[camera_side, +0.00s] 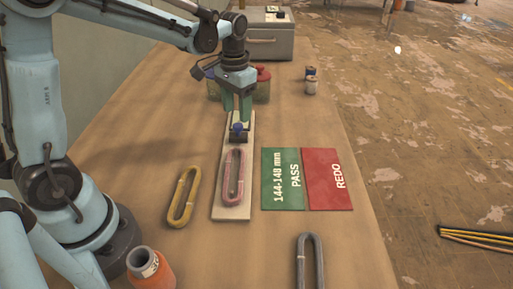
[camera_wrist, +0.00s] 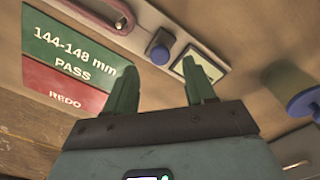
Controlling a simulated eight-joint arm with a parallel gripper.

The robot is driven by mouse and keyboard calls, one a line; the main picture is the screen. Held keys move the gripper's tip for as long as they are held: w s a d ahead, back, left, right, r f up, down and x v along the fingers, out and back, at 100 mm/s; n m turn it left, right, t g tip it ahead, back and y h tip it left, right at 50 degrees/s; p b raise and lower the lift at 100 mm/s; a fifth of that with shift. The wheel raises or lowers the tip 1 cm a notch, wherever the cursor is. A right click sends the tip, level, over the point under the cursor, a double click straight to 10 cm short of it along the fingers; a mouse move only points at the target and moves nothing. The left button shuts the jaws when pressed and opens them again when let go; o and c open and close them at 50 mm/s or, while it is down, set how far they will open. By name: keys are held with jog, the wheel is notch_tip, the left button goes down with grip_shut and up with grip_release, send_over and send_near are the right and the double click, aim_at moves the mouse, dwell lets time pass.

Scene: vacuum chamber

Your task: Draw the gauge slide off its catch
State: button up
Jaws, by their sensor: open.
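The gauge is a long pale board (camera_side: 231,211) on the table with a pink loop (camera_side: 233,176) lying along it. At its far end is a dark slide block with a blue knob (camera_side: 238,128). The knob also shows in the wrist view (camera_wrist: 158,52), beside a small display (camera_wrist: 193,66). My gripper (camera_side: 237,106) points down over the far end of the gauge, close to the knob. Its green fingers are apart with nothing between them, as the wrist view also shows (camera_wrist: 162,86). I cannot tell the exact height gap to the knob. The catch is not clearly visible.
Right of the gauge lie a green PASS card (camera_side: 282,192) and a red REDO card (camera_side: 325,165). A yellow loop (camera_side: 174,214) lies left, a grey loop (camera_side: 301,265) in front. An orange jar (camera_side: 158,275) is front left, small cans (camera_side: 311,87) and a metal case (camera_side: 270,44) behind.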

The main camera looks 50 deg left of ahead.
aim_at(238, 125)
jog(key=shift+f, duration=2.15)
grip_shut()
